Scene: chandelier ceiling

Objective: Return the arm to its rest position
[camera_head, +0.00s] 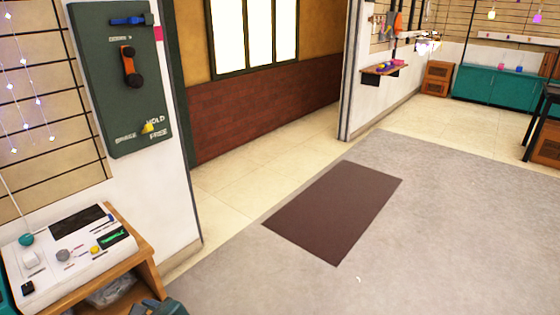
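Neither of my grippers shows clearly in the head view. A small dark teal and black shape is cut off by the bottom edge, left of centre, in front of the wooden stand; I cannot tell whether it is part of my arm. A dark green panel (118,85) hangs on the white wall at the left. It carries a blue handle (131,20), an orange and black lever (131,66) and a small yellow knob (148,128) beside the words HOLD, BRAKE and FREE.
A white console (70,262) with knobs and a lit green display sits on a wooden stand (140,262) at lower left. A dark brown mat (335,210) lies on the open grey floor. Teal cabinets (505,88) and a small wall shelf (385,70) are farther back.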

